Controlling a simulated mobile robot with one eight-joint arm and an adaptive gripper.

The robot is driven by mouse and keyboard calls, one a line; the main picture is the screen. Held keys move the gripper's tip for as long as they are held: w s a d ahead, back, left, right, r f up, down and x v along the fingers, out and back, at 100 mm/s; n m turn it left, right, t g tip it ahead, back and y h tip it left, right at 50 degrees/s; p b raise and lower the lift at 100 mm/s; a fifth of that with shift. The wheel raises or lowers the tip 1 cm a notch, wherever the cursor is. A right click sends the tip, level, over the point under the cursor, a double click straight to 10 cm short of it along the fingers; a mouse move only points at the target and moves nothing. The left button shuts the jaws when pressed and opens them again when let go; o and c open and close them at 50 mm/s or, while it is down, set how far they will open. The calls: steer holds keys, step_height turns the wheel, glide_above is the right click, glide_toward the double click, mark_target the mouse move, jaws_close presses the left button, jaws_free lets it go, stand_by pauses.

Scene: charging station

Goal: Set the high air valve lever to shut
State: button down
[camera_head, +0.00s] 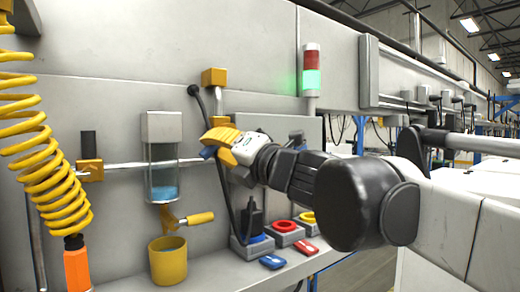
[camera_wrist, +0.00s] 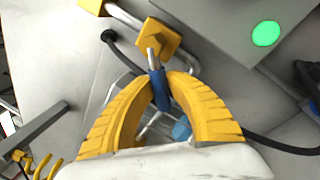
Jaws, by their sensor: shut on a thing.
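The high air valve is a yellow block (camera_wrist: 150,40) on a bent metal pipe in the wrist view. Its lever has a metal stem and a blue grip (camera_wrist: 160,92), which points from the block toward my gripper. My gripper (camera_wrist: 163,82) has yellow ribbed fingers closed around the blue grip. In the head view, my gripper (camera_head: 213,145) is at the wall panel, below a yellow pipe block (camera_head: 214,77). A bit of blue (camera_head: 208,152) shows at the fingertips there. My fingers hide most of the valve and lever in the head view.
A glass bowl with blue liquid (camera_head: 163,175) hangs left of my gripper, above a yellow-handled drain valve (camera_head: 200,218) and yellow cup (camera_head: 167,262). A black cable (camera_head: 228,185) runs close by my gripper. A signal lamp (camera_head: 311,80) glows green. A coiled yellow hose (camera_head: 45,165) hangs at left.

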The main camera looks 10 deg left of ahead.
steer(key=m, duration=0.2)
steer(key=r+m+t, duration=0.1)
steer(key=m, duration=0.1)
steer(key=s+r+m, duration=0.1)
steer(key=m, duration=0.1)
steer(key=shift+a+t+p, duration=0.4)
steer(key=shift+r+m+t+h+p, duration=0.15)
steer(key=shift+r+m+h, duration=0.15)
steer(key=shift+m, duration=0.65)
steer(key=shift+r+m+t+h+p, duration=0.2)
steer(key=shift+r+m, duration=0.15)
steer(key=shift+m, duration=0.6)
steer(key=c, duration=1.3)
jaws_free()
steer(key=shift+c, duration=0.2)
steer(key=v, duration=1.2)
